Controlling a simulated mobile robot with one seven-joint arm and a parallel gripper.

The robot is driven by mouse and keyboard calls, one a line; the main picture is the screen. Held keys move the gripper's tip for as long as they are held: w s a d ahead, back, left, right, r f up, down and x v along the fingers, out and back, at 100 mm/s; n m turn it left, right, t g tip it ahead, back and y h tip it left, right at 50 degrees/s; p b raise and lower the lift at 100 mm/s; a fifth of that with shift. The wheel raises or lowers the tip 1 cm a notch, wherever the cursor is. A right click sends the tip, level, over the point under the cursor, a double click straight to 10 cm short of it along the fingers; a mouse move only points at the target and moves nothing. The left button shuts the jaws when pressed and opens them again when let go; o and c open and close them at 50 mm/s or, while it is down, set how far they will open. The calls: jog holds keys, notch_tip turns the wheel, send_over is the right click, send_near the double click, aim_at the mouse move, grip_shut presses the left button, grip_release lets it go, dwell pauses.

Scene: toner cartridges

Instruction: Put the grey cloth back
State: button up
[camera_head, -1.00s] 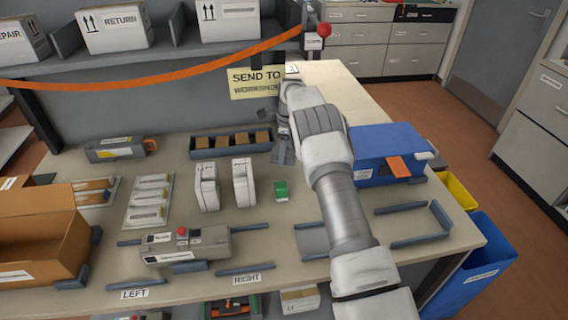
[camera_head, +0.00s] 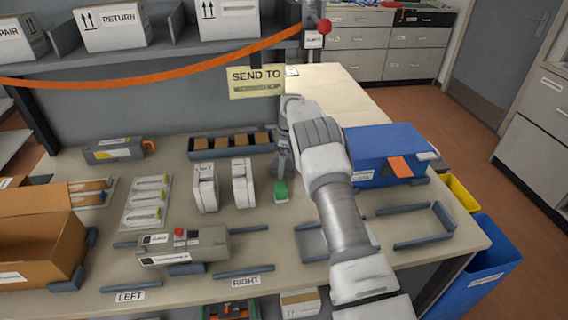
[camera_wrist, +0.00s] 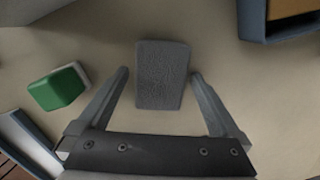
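The grey cloth (camera_wrist: 163,90) is a small dark grey rectangle with a textured face. In the wrist view it lies on the tabletop between the two fingers of my gripper (camera_wrist: 159,74). The fingers are spread wide, with a gap visible on each side of the cloth. In the head view my gripper (camera_head: 284,166) points down behind the green block, and I cannot make out the cloth there.
A green and white block (camera_head: 281,191) stands close to my gripper; it also shows in the wrist view (camera_wrist: 58,88). White cartridges (camera_head: 243,184) stand left of it. A dark tray of brown blocks (camera_head: 231,144) lies behind. A blue box (camera_head: 385,150) stands right.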

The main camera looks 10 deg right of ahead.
aim_at(287, 165)
jog(key=s+d+r+n, duration=0.1)
jog(key=s+r, duration=0.2)
jog(key=r, duration=0.6)
jog(key=s+d+r+n, duration=0.1)
jog(key=s+r, duration=0.1)
jog(key=r, duration=0.6)
jog(key=s+r+n+t, duration=0.1)
jog(key=s+r+n, duration=0.3)
jog(key=s, duration=0.9)
jog(key=s+a+r+n+t, duration=0.1)
jog(key=s+r+n+t, duration=0.1)
jog(key=s+r+n, duration=0.3)
jog(key=s+a+r+n+t+h, duration=0.1)
jog(key=s+r+n, duration=0.4)
jog(key=s+n, duration=0.6)
jog(key=s+t, duration=0.1)
jog(key=s, duration=1.1)
jog(key=shift+s+p, duration=0.2)
jog(key=shift+p, duration=0.15)
jog(key=shift+a, duration=0.15)
